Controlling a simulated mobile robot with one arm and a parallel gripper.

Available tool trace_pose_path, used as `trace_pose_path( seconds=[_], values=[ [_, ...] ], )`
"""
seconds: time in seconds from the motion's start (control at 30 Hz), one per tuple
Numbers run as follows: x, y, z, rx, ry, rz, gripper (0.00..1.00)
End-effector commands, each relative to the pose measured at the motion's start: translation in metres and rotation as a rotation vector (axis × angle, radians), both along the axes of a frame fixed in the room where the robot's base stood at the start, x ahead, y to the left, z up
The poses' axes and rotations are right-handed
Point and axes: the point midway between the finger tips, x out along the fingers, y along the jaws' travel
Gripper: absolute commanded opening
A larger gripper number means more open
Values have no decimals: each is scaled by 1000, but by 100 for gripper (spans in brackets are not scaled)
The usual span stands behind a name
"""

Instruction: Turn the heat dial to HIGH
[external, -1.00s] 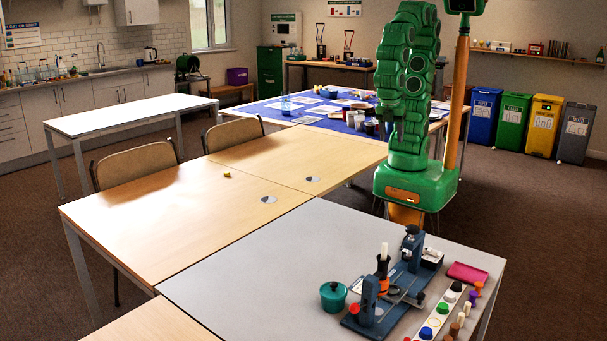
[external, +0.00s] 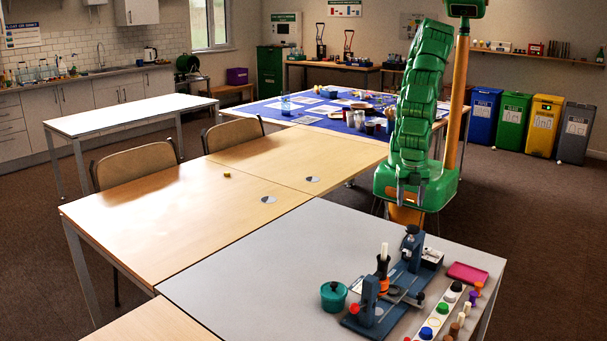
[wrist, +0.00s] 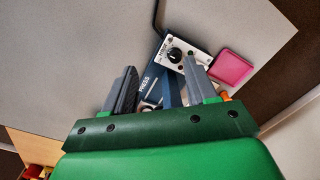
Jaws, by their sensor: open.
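The heat dial (wrist: 175,55) is a round black knob with a light pointer mark on a pale panel (wrist: 187,45). In the external view its small control box (external: 432,257) sits at the back right of the grey table, too small there to read the dial. Lettering around the knob is too blurred to read in the wrist view. My gripper (external: 411,196) points down beyond the table's far edge, apart from the box.
A blue press (external: 368,300) stands beside the box, with its label showing in the wrist view (wrist: 149,84). A pink tray (external: 467,273), a teal pot (external: 333,296) and a white rack of coloured caps (external: 440,311) are near. The grey table's left part is clear.

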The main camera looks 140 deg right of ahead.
Motion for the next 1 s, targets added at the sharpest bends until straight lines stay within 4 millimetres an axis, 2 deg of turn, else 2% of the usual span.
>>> trace_pose_path(
  seconds=[0.13, 0.33, 0.67, 1.0],
  values=[
    [10, 26, -27, -5, -15, 70, 57],
    [16, 45, -45, -5, -31, 123, 57],
    [18, 48, -58, -7, -34, 131, 57],
    [18, 48, -96, -7, -34, 130, 57]
  ],
)
